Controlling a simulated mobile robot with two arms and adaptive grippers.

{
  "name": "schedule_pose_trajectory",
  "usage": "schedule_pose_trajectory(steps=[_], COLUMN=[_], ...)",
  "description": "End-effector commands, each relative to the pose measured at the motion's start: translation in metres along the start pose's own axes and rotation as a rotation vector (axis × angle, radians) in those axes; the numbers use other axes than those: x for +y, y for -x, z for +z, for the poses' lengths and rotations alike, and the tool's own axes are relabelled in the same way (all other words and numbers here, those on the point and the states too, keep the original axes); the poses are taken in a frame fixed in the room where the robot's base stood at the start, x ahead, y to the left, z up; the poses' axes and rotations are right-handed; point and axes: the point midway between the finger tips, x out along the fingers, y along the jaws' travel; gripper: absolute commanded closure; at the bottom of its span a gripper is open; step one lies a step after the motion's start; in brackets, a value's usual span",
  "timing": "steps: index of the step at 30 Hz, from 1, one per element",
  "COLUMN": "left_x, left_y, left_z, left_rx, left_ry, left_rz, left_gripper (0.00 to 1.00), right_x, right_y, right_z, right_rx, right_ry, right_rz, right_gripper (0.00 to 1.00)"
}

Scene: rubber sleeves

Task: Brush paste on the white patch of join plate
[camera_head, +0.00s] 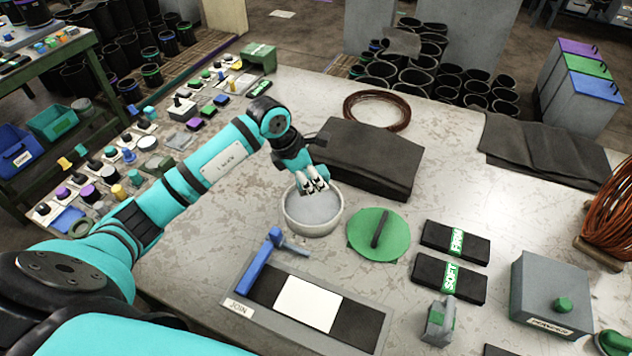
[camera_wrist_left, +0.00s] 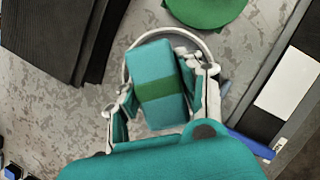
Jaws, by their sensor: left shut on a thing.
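The join plate (camera_head: 361,322) lies on the table with black strips on either side of its white patch (camera_head: 308,303); the patch also shows in the left wrist view (camera_wrist_left: 288,82). The patch looks plain white. A round pale bowl (camera_head: 312,230) of grey paste (camera_head: 316,208) stands behind the plate. My left gripper (camera_head: 314,183) is over the bowl's far part. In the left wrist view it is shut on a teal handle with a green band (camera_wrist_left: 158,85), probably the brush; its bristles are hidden. My right gripper is out of view.
A blue clamp-like bar (camera_head: 260,264) stands at the plate's left end. A green lid (camera_head: 364,240) lies right of the bowl. Black sheets (camera_head: 368,150) are stacked behind it. FIRM (camera_head: 473,245) and SOFT (camera_head: 432,272) blocks lie to the right.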

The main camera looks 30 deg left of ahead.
Motion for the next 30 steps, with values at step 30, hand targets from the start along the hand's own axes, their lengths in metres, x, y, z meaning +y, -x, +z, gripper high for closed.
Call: schedule_pose_trajectory(steps=[30], left_x=[-0.001], left_y=[-0.052], left_z=[-0.022], left_rx=[0.000], left_ry=[-0.001], left_rz=[0.000], left_gripper=[0.89], right_x=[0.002], right_y=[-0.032], right_z=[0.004], right_rx=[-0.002], right_ry=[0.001], right_rz=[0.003], right_gripper=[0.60])
